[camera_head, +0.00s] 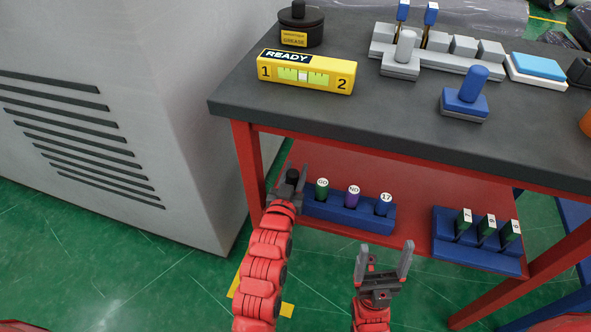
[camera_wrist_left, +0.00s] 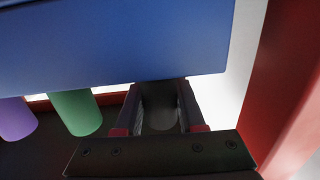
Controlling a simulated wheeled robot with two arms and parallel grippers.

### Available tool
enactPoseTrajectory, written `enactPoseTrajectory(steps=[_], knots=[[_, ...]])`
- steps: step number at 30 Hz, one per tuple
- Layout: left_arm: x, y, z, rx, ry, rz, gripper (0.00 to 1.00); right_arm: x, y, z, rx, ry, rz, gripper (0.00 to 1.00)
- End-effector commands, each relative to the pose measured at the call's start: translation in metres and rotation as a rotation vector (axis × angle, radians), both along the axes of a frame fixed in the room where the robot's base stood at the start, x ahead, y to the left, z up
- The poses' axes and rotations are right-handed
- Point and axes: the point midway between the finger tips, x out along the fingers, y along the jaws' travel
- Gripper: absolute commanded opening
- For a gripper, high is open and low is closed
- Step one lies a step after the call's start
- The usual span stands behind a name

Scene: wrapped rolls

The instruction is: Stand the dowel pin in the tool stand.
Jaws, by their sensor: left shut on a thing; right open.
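My left gripper (camera_head: 291,185) is shut on a dark, upright pin (camera_head: 292,175), which I take to be the dowel pin, at the left end of the blue tool stand (camera_head: 336,213) on the lower shelf. In the left wrist view the dark pin (camera_wrist_left: 160,108) is between the fingers, in line with the stand's row and close against the blue block (camera_wrist_left: 120,45). Its lower end is hidden, so I cannot tell whether it is seated. The stand also holds a green pin (camera_head: 321,190), a purple pin (camera_head: 352,197) and a blue pin (camera_head: 384,204), all upright. My right gripper (camera_head: 385,262) is open and empty before the shelf.
A second blue rack (camera_head: 475,252) with green-sided tags stands right on the red shelf (camera_head: 415,220). The dark tabletop (camera_head: 360,115) overhangs and holds a yellow level block (camera_head: 305,72), a grease tin (camera_head: 300,25) and several grey and blue blocks. A grey cabinet stands at left.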

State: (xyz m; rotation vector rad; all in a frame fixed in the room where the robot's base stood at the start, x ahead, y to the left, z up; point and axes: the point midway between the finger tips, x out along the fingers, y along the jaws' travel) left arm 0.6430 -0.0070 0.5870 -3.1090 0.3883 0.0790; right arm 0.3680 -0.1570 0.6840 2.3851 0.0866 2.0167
Motion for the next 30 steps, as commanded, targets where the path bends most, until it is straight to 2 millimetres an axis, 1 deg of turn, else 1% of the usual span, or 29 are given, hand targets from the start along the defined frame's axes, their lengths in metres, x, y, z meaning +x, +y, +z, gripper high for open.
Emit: enactPoseTrajectory(steps=[5, 6, 8, 9, 12, 20, 23, 26, 29, 30], knots=[[0.000, 0.000, 0.000, 0.000, -0.001, 0.000, 0.00, 0.000, 0.000, 0.000, 0.000, 0.000, 0.000, 0.81], [0.000, 0.000, 0.000, 0.000, -0.001, 0.000, 0.40, 0.000, 0.000, 0.000, 0.000, 0.000, 0.000, 0.81], [0.000, 0.000, 0.000, 0.000, -0.001, 0.000, 0.51, 0.000, 0.000, 0.000, 0.000, 0.000, 0.000, 0.81], [0.000, 0.000, 0.000, 0.000, -0.001, 0.000, 0.58, 0.000, 0.000, 0.000, 0.000, 0.000, 0.000, 0.81], [0.000, 0.000, 0.000, 0.000, 0.000, 0.000, 0.73, 0.000, 0.000, 0.000, 0.000, 0.000, 0.000, 0.81], [0.000, 0.000, 0.000, 0.000, 0.000, 0.000, 0.73, 0.000, 0.000, 0.000, 0.000, 0.000, 0.000, 0.81], [-0.004, 0.001, 0.001, 0.000, 0.000, 0.000, 0.73, 0.000, 0.000, 0.002, 0.000, 0.000, 0.000, 0.81], [-0.015, 0.003, 0.000, 0.001, 0.003, -0.001, 0.73, 0.000, 0.000, 0.006, 0.000, 0.000, 0.000, 0.81], [-0.033, 0.008, 0.003, 0.001, 0.004, -0.001, 0.73, 0.000, 0.000, 0.011, 0.000, 0.000, 0.000, 0.81], [-0.042, 0.010, 0.003, 0.000, 0.004, -0.002, 0.73, 0.000, 0.000, 0.014, 0.000, 0.000, 0.000, 0.81]])
